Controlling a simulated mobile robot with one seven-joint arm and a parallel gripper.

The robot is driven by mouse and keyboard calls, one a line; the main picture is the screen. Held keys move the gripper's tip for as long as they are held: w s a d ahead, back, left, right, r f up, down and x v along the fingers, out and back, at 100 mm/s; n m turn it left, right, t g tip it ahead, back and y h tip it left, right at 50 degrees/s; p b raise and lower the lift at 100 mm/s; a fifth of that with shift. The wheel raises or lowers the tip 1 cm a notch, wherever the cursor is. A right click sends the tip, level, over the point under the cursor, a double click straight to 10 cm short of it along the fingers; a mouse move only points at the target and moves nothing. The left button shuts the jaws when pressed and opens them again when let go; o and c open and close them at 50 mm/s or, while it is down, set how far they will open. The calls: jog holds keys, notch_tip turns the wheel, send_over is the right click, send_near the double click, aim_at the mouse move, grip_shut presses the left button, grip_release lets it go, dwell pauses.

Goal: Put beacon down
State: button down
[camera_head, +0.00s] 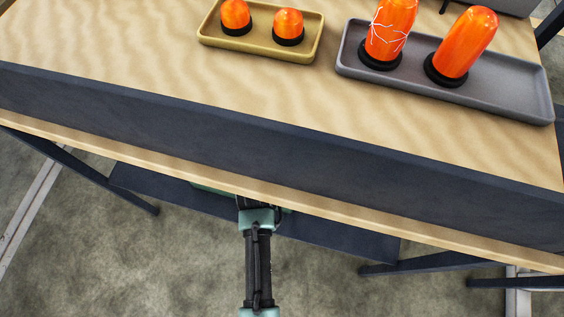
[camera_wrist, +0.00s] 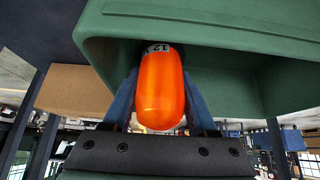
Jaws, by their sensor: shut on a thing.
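My gripper (camera_wrist: 161,76) is shut on an orange beacon (camera_wrist: 162,98), with one blue finger on each side of it. The beacon's rounded end faces the wrist camera; a small white label with dark marks shows at its far end. A green container (camera_wrist: 225,18) is close around and beyond the beacon in the wrist view. I cannot tell whether the beacon touches it. In the head view my gripper and the held beacon are hidden under the trolley's wooden top, and only a sliver of green (camera_head: 205,189) shows below its edge.
On the trolley's wooden top (camera_head: 150,50), a tan tray (camera_head: 250,45) holds two short orange beacons. A grey tray (camera_head: 505,98) holds two tall ones, one with white crack lines (camera_head: 392,28). A raised dark front lip (camera_head: 250,140) and a dark lower shelf (camera_head: 345,240) border my arm.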

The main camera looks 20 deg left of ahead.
jog(key=shift+w+f, duration=0.15)
jog(key=shift+f, duration=0.3)
jog(key=shift+b+x, duration=0.6)
jog(key=shift+x, duration=0.4)
jog(key=w+g, duration=0.1)
jog(key=g, duration=0.2)
jog(key=shift+w+r+b, duration=0.15)
jog(key=shift+w+b, duration=0.25)
jog(key=shift+f+b, duration=0.25)
jog(key=shift+b, duration=0.05)
jog(key=shift+f, duration=0.1)
jog(key=shift+f, duration=0.55)
jog(key=shift+c, duration=1)
grip_release()
jog(key=shift+s, duration=0.1)
jog(key=shift+r, duration=0.15)
